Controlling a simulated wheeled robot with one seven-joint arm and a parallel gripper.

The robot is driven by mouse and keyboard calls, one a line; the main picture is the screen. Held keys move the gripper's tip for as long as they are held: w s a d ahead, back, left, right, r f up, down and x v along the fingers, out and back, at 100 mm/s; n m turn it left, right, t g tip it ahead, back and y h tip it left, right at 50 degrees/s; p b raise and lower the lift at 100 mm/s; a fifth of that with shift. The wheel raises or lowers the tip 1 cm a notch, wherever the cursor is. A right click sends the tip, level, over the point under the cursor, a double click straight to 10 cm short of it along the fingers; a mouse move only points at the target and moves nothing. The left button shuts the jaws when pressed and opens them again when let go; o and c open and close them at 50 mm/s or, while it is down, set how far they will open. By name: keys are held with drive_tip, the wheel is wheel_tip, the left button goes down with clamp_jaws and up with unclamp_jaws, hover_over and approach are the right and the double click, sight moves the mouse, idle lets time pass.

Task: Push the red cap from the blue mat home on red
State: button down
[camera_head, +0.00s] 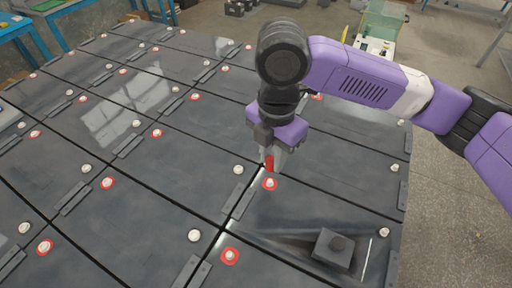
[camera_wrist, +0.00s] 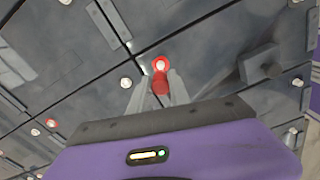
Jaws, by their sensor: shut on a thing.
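My gripper (camera_head: 272,166) is shut on the red cap (camera_head: 269,163), above the dark battery tops. The red cap also shows in the wrist view (camera_wrist: 160,86), between the two grey fingertips (camera_wrist: 158,80). A pale terminal post with a red ring (camera_head: 270,184) lies just below the cap in the head view. In the wrist view this red-ringed post (camera_wrist: 160,64) shows just beyond the cap. The cap looks apart from the post in the head view; the exact height gap cannot be told. I cannot make out a blue mat.
Several other posts stand on the batteries, some red-ringed (camera_head: 230,256), some plain (camera_head: 194,236). A dark block with a knob (camera_head: 333,249) stands on the nearest right battery. Low dark bars (camera_head: 243,201) lie along the seams. Blue tables (camera_head: 60,10) stand at the far left.

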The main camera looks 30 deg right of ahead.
sight(271, 180)
drive_tip(key=shift+f+b, duration=1.95)
drive_tip(key=shift+f, duration=0.3)
drive_tip(key=shift+p, duration=0.35)
drive_tip(key=shift+d+f+b, duration=0.1)
drive_tip(key=shift+f+b, duration=0.7)
drive_tip(key=shift+f, duration=0.65)
idle(1.6)
drive_tip(key=c, duration=1.1)
unclamp_jaws()
drive_tip(key=shift+c, duration=0.2)
drive_tip(key=shift+o, duration=0.2)
drive_tip(key=o, duration=0.4)
drive_tip(key=shift+o, duration=0.2)
drive_tip(key=shift+r, duration=0.15)
